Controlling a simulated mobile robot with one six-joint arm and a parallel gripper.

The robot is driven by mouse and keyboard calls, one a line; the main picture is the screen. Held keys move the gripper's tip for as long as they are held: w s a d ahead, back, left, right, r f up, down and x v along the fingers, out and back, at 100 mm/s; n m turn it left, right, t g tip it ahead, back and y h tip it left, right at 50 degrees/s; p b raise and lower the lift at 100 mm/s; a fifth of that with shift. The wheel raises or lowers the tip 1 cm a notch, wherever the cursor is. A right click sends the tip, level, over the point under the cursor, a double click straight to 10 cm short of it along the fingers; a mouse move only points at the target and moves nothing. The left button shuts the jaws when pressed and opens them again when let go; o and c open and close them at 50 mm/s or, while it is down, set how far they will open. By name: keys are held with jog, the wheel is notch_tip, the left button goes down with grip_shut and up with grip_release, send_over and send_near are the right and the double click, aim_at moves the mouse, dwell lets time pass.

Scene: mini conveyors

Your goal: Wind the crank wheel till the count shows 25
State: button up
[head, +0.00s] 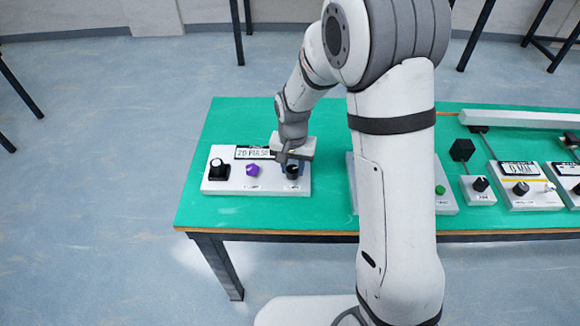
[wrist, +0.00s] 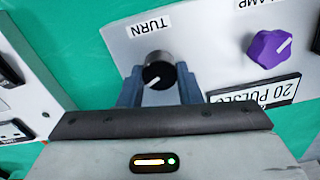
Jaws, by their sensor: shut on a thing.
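A white panel (head: 235,185) lies on the green table top at the left. Its black knob (wrist: 158,72), marked TURN, has a white pointer line and shows between my fingers in the wrist view. The knob also shows at the panel's right end in the head view (head: 292,173). My gripper (wrist: 160,88) is shut on this knob, with one blue-grey finger on each side. A count display (wrist: 262,97) on the same panel reads 20 with a word like PULSES; it also shows in the head view (head: 252,153).
A purple knob (head: 252,170) and another black knob (head: 218,168) sit on the same panel. To the right are a green button (head: 440,190), a small white box with a black knob (head: 480,185) and other panels. Bare green table lies around the panel.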

aim_at(293, 169)
jog(key=m, duration=0.4)
jog(key=shift+s+f+m, duration=0.2)
jog(key=shift+s+m, duration=0.1)
jog(key=shift+m, duration=0.1)
dwell(0.4)
jog(key=o, duration=1)
jog(key=shift+w+r, duration=0.1)
jog(key=shift+r, duration=0.05)
jog(key=shift+w+r, duration=0.1)
jog(key=shift+r, duration=0.2)
notch_tip(293, 169, up, 6)
jog(key=shift+r, duration=0.6)
